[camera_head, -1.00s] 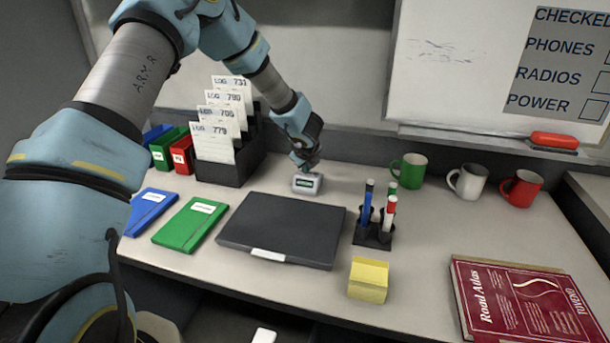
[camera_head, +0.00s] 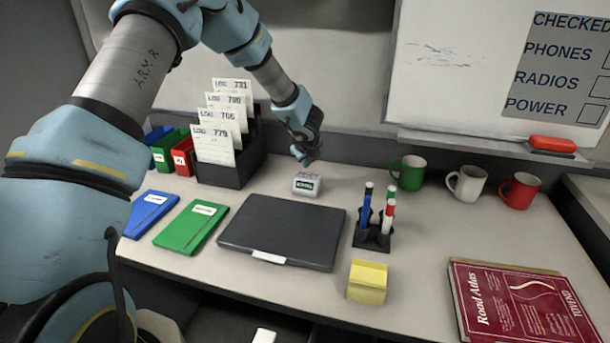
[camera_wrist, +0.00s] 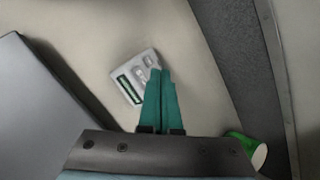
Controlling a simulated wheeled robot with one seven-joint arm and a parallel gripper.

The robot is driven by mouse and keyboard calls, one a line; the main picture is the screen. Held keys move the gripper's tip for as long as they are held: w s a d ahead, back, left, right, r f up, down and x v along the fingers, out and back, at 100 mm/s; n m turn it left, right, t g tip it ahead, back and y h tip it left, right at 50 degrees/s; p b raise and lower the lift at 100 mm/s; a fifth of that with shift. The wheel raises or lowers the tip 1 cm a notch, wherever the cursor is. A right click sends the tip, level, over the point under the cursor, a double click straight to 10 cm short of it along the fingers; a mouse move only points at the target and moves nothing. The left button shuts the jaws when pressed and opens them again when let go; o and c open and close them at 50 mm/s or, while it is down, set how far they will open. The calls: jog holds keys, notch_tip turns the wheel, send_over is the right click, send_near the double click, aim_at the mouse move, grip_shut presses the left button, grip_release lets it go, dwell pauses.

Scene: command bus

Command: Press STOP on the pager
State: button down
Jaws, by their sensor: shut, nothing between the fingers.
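The pager (camera_head: 306,185) is a small pale grey box with a dark green-lit display, standing on the desk behind the closed laptop. In the wrist view the pager (camera_wrist: 136,80) shows its long display and several light buttons along its top. My gripper (camera_head: 308,162) is shut and empty, a little above the pager's back edge and apart from it in the head view. In the wrist view the fingertips (camera_wrist: 162,72) lie over the pager's right end and hide part of it. The button labels are too small to read.
The dark laptop (camera_head: 282,232) lies in front of the pager. A log card rack (camera_head: 228,172) stands to the left. A pen holder (camera_head: 372,240) and the green mug (camera_head: 408,173) stand to the right. The wall is close behind; bare desk surrounds the pager.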

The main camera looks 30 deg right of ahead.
aim_at(307, 176)
jog(key=shift+w+d+r+p, duration=0.15)
jog(key=shift+r+p, duration=0.45)
jog(key=shift+r, duration=0.4)
jog(key=shift+w+d+r+p, duration=0.1)
jog(key=shift+r+p, duration=0.5)
jog(key=shift+r, duration=0.35)
